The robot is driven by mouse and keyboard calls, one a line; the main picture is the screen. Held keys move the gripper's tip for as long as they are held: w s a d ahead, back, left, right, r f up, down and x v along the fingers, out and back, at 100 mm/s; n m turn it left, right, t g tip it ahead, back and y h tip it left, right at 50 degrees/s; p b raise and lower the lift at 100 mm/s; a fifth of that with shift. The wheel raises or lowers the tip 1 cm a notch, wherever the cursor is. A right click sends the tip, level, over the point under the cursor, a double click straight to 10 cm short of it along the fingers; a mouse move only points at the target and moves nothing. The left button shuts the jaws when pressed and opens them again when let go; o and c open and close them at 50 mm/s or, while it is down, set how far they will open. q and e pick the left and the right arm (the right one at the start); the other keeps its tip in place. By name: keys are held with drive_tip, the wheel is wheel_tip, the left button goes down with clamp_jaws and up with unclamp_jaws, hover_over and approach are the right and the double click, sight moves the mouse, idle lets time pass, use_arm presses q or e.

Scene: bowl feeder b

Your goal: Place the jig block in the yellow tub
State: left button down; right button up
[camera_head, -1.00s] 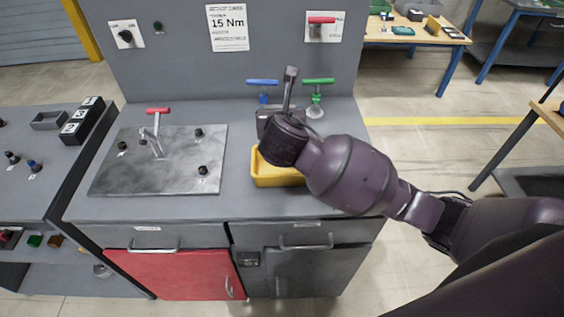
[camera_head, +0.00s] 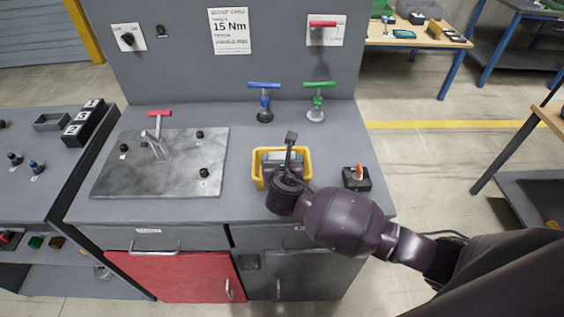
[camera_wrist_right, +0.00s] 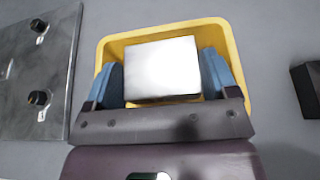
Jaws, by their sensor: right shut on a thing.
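The yellow tub (camera_head: 308,164) stands on the grey worktop, right of the metal plate. My right gripper (camera_wrist_right: 164,80) is over the tub, its blue fingers on either side of a pale metal block, the jig block (camera_wrist_right: 163,66). The wrist view shows the fingers shut on the block, inside the outline of the tub's rim (camera_wrist_right: 240,65). I cannot tell whether the block touches the tub floor. In the head view my right gripper (camera_head: 283,166) partly hides the block and the tub's near side. My left gripper is not in view.
A metal plate (camera_head: 110,180) with a red-handled lever and black knobs lies left of the tub. Blue-handled (camera_head: 264,103) and green-handled (camera_head: 318,102) tools stand behind it. A dark box with an orange part (camera_head: 357,179) sits right of the tub.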

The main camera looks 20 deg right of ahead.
drive_tip(key=shift+f, duration=0.2)
drive_tip(key=shift+s+f, duration=0.1)
drive_tip(key=shift+f, duration=0.55)
drive_tip(key=o, duration=1.1)
drive_tip(key=shift+f, duration=0.2)
drive_tip(key=shift+c, duration=0.2)
drive_tip(key=shift+s, duration=0.1)
drive_tip(key=shift+r, duration=0.15)
drive_tip(key=r+v, duration=0.1)
drive_tip(key=v, duration=1.1)
drive_tip(key=shift+b, duration=0.3)
